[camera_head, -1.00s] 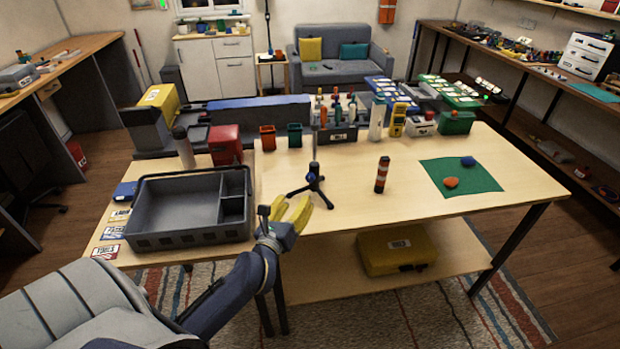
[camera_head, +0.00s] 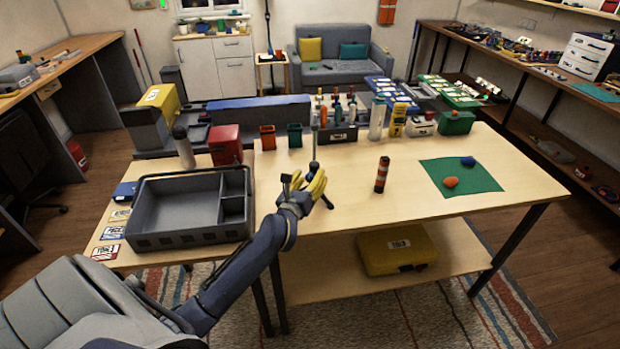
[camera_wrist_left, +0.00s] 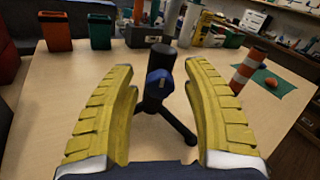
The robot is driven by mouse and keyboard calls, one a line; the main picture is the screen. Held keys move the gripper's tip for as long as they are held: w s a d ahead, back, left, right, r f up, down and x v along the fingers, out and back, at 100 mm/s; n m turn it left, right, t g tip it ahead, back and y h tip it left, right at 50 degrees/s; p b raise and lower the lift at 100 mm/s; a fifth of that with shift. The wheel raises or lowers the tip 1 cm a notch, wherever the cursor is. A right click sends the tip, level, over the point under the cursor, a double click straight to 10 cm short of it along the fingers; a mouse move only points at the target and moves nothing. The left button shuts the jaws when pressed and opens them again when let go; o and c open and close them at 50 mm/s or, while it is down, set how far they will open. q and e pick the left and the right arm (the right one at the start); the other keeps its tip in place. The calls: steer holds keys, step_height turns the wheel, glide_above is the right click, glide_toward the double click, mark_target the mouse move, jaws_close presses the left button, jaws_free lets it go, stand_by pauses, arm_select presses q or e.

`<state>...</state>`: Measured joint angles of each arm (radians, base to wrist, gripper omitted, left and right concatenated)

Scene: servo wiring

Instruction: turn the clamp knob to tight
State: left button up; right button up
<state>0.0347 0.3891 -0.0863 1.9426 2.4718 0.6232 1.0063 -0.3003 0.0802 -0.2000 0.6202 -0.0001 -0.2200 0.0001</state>
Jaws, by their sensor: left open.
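A small black tripod stand with an upright post (camera_head: 314,150) stands on the table, partly hidden behind my left gripper in the head view. In the left wrist view the clamp knob (camera_wrist_left: 158,78), blue and dark, sits on the black post (camera_wrist_left: 160,62). My left gripper (camera_head: 306,184) has yellow fingers and is open at the stand. In the left wrist view its two fingers (camera_wrist_left: 161,95) stand on either side of the post and knob, apart from them, with nothing held. My right gripper is not in view.
A grey tray (camera_head: 190,238) lies to the left. A red bin (camera_head: 267,137) and a green bin (camera_head: 294,135) stand behind. A green mat (camera_head: 470,187) lies at right.

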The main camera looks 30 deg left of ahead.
arm_select(q)
jaws_close()
stand_by(0.5)
steer(key=shift+m, duration=0.3)
steer(key=m, duration=0.3)
steer(key=shift+m, duration=0.4)
steer(key=m, duration=0.4)
steer(key=shift+m, duration=0.3)
steer(key=m, duration=0.8)
steer(key=shift+m, duration=0.5)
